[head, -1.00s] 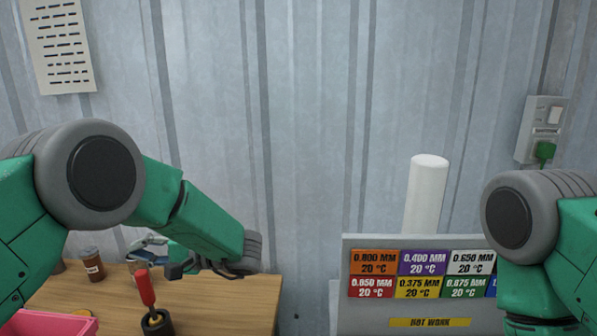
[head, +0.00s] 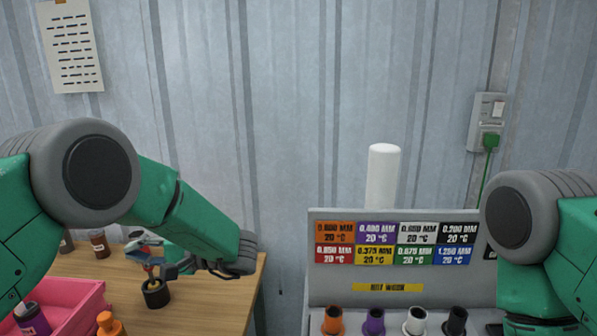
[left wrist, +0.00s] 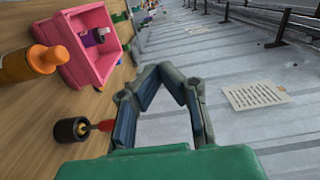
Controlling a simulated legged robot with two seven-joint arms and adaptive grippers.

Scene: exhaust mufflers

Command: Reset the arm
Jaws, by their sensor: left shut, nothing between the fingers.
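My left arm comes in from the left in the head view and bends down over the wooden table. Its gripper (head: 160,264) is above the table, near a black cylindrical holder (head: 155,293) with a red-handled tool in it. In the left wrist view the gripper (left wrist: 160,68) has its fingertips together with nothing between them. The black holder (left wrist: 72,131) and its red handle (left wrist: 104,125) lie to the left of the fingers there. My right arm shows at the right edge of the head view, but its gripper is out of view.
A grey rack (head: 322,287) with coloured labels and several collared pieces stands right of the table. A corrugated wall is behind.

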